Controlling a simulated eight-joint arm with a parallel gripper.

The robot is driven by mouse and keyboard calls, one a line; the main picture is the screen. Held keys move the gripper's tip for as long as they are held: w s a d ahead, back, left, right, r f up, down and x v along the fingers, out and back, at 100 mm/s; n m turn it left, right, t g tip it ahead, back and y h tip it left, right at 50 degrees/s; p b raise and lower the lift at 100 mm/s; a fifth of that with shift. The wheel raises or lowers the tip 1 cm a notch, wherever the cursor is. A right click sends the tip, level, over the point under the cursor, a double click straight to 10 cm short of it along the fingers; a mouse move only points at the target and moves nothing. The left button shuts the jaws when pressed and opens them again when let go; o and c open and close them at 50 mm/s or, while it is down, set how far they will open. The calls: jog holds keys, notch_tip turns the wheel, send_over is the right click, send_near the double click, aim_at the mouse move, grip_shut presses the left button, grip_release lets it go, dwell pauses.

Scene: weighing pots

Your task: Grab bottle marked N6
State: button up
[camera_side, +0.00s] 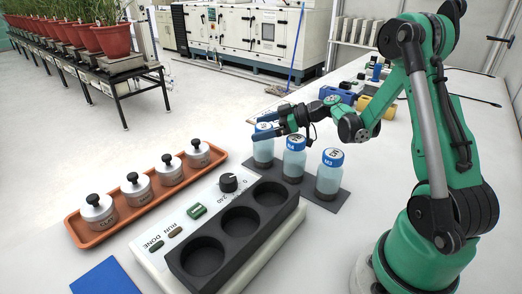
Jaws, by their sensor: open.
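Three clear bottles with blue caps and pale liquid stand upright in a row on a dark grey mat (318,193): a left bottle (263,153), a middle bottle (294,163) and a right bottle (328,180). Their white cap tops carry dark marks too small to read surely, so I cannot tell which is N6. My gripper (260,128) is open, with its blue fingers pointing left at the cap of the left bottle. The fingers partly hide that cap. I cannot tell whether they touch it.
A white device with a black three-well block (238,228) and a knob (228,182) stands in front of the bottles. An orange tray (118,228) holds several metal weights at left. A blue pad (105,277) lies at front left. A yellow item (378,106) lies behind my arm.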

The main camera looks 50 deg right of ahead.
grip_shut()
jog(key=shift+r, duration=0.1)
dwell(0.4)
